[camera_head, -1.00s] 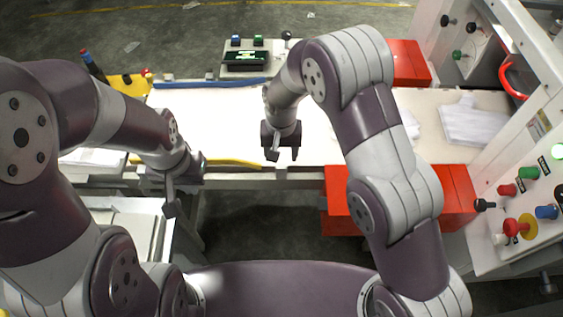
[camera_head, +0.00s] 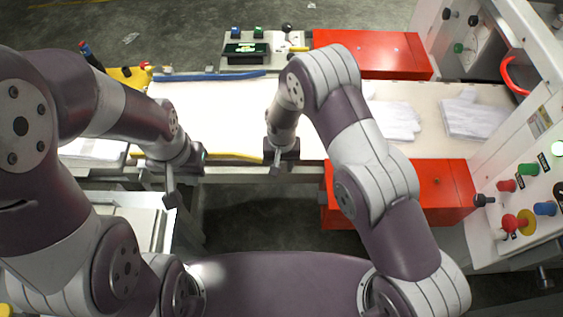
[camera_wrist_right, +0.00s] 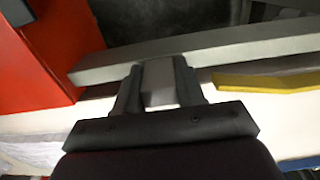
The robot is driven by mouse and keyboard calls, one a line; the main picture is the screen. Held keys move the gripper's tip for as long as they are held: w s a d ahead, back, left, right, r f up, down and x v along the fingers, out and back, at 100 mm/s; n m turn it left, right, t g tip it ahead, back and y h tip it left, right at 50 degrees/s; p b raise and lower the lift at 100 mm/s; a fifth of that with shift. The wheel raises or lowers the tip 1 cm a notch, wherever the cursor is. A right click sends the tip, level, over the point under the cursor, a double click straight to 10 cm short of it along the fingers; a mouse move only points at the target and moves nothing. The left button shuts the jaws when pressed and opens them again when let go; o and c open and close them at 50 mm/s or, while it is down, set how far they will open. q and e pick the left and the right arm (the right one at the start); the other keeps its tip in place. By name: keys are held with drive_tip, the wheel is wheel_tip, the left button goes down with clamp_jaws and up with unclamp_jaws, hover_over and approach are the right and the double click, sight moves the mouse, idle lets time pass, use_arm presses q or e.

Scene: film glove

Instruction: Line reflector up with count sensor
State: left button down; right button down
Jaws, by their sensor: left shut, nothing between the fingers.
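I cannot surely pick out the reflector or the count sensor. A unit with a dark green-lit display (camera_head: 246,50) stands beyond the belt in the head view. My left gripper (camera_head: 170,197) is shut and empty, pointing down near the belt's near edge at left. My right gripper (camera_head: 275,168) is over the near rail, left of the near red box. In the right wrist view, my right gripper (camera_wrist_right: 160,75) shows dark fingers with a pale patch between them, over the grey rail (camera_wrist_right: 240,50). I cannot tell if that patch is a held thing.
Red boxes stand at the far side (camera_head: 370,55) and near side (camera_head: 445,190). A yellow strip (camera_head: 238,157) lies along the near rail. A button panel (camera_head: 530,205) stands at right.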

sight(293, 170)
drive_tip(key=shift+d, duration=1.65)
drive_tip(key=c, duration=0.8)
unclamp_jaws()
drive_tip(key=shift+o, duration=0.2)
wheel_tip(293, 170, up, 13)
drive_tip(key=shift+b, duration=0.35)
drive_tip(key=shift+f, duration=0.15)
